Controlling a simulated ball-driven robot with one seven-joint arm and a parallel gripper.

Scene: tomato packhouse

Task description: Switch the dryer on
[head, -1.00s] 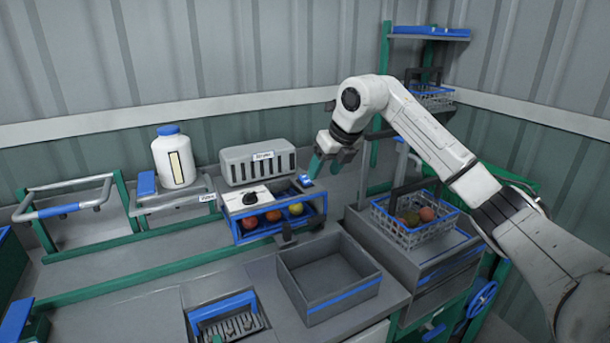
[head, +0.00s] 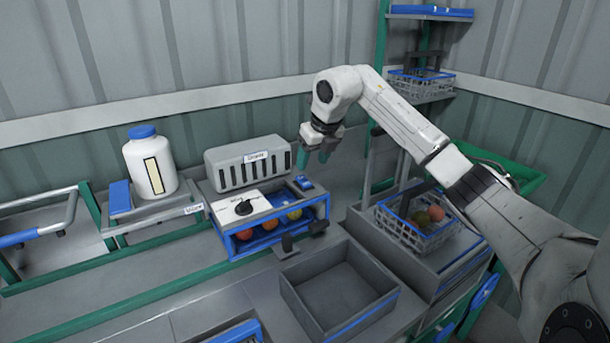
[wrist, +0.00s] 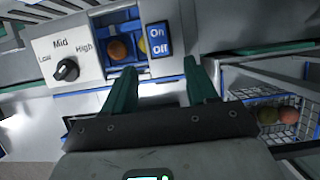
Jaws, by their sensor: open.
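The dryer is a grey slatted box (head: 248,164) with a label, above a blue-framed unit (head: 275,235) holding several tomatoes. A white panel with a black knob (head: 243,207) sits on the unit's left; in the wrist view the knob (wrist: 66,69) is marked Low, Mid and High. A blue rocker switch (wrist: 159,40), marked On and Off, lies right of the tomatoes; it is small in the head view (head: 303,183). Which side is pressed I cannot tell. My gripper (head: 314,162) is open and empty, above and behind the switch. Its green fingers (wrist: 163,72) point towards it, apart from it.
A white bottle with a blue cap (head: 150,165) stands left of the dryer. A grey bin (head: 345,328) is in front. A wire basket with produce (head: 440,238) stands on the right, and a green post rises behind my arm.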

